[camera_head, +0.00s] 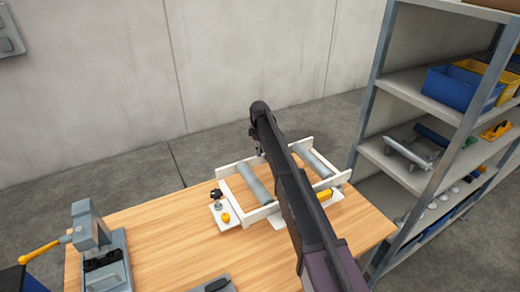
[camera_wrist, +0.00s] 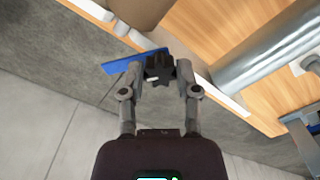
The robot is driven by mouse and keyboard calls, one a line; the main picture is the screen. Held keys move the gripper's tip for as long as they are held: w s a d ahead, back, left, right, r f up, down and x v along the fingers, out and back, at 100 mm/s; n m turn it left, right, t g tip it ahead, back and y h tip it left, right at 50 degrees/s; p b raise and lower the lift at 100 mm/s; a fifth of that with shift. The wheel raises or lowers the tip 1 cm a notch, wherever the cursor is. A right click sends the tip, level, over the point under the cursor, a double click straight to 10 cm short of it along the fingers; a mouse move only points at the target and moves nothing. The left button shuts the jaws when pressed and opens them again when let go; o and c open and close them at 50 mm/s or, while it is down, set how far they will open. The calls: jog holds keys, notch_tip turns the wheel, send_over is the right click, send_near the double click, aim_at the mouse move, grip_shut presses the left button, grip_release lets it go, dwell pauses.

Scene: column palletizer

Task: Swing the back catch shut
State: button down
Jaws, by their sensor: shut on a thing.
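The back catch shows in the wrist view as a flat blue bar (camera_wrist: 122,63) with a black lobed knob (camera_wrist: 160,66). My gripper (camera_wrist: 160,78) has its two fingers closed on the knob from both sides. The bar points left from the knob, outside the white frame's rail (camera_wrist: 225,98), over the grey floor beyond the table edge. In the head view the white frame (camera_head: 262,213) holds two grey rollers (camera_head: 254,183) on the wooden table.
A white plate with a black knob and yellow piece (camera_head: 225,217) sits at the frame's left. Another yellow part (camera_head: 325,194) is at its right. A grey clamp device (camera_head: 95,245) stands at left. A shelf rack (camera_head: 420,90) is at right. The table's left middle is clear.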

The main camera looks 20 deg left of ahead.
jog(key=shift+m, duration=0.4)
jog(key=m, duration=0.4)
jog(key=shift+s, duration=0.1)
jog(key=m, duration=0.6)
dwell(0.4)
jog(key=shift+c, duration=1.7)
grip_release()
